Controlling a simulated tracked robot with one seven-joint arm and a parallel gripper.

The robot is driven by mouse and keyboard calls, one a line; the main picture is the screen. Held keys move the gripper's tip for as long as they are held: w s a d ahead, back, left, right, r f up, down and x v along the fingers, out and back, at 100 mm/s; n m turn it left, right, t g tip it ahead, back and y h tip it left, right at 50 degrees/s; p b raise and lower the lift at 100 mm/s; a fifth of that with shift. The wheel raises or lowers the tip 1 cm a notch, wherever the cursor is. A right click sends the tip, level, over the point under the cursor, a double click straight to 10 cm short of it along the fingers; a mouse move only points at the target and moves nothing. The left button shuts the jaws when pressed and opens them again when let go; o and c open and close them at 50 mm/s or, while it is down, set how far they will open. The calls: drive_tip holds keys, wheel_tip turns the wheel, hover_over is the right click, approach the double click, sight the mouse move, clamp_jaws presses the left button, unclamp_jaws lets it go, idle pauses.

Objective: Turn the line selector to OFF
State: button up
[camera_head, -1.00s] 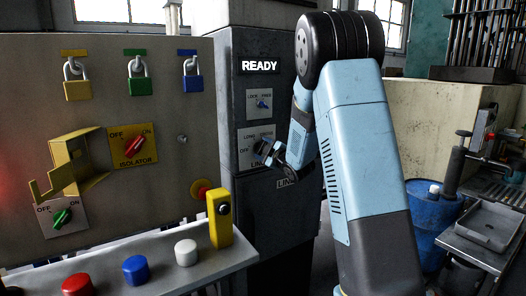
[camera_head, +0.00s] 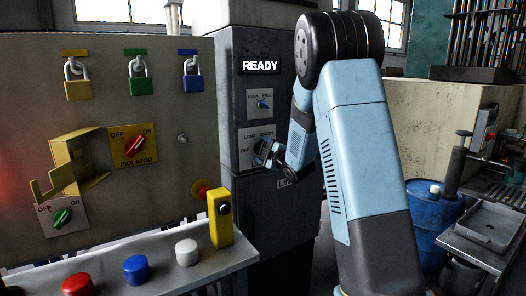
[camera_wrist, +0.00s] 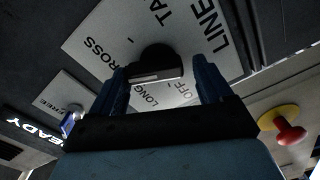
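The line selector is a black knob (camera_wrist: 155,62) on a pale label plate (camera_wrist: 95,40) in the wrist view. The plate's words LINE, CROSS, LONG and OFF are partly hidden and appear rotated. A pale bar marks the knob, but I cannot tell which label it points to. My gripper (camera_wrist: 164,72) is open, with one finger on each side of the knob and gaps showing. In the head view, my gripper (camera_head: 267,153) is in front of the selector's plate (camera_head: 243,140) on the dark cabinet and hides the knob.
Above the selector are a small blue switch (camera_head: 263,104) and a READY sign (camera_head: 260,66). Left are a red isolator knob (camera_head: 134,145), a green knob (camera_head: 62,217), padlocks and a yellow bracket (camera_head: 72,165). A red button (camera_wrist: 290,134) is near the wrist view's right edge.

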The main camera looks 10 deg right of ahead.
drive_tip(key=shift+o, duration=1)
drive_tip(key=shift+r, duration=0.1)
drive_tip(key=shift+s+d, duration=0.1)
drive_tip(key=v, duration=1.3)
drive_tip(key=shift+s, duration=0.25)
drive_tip(key=shift+d+r, duration=0.1)
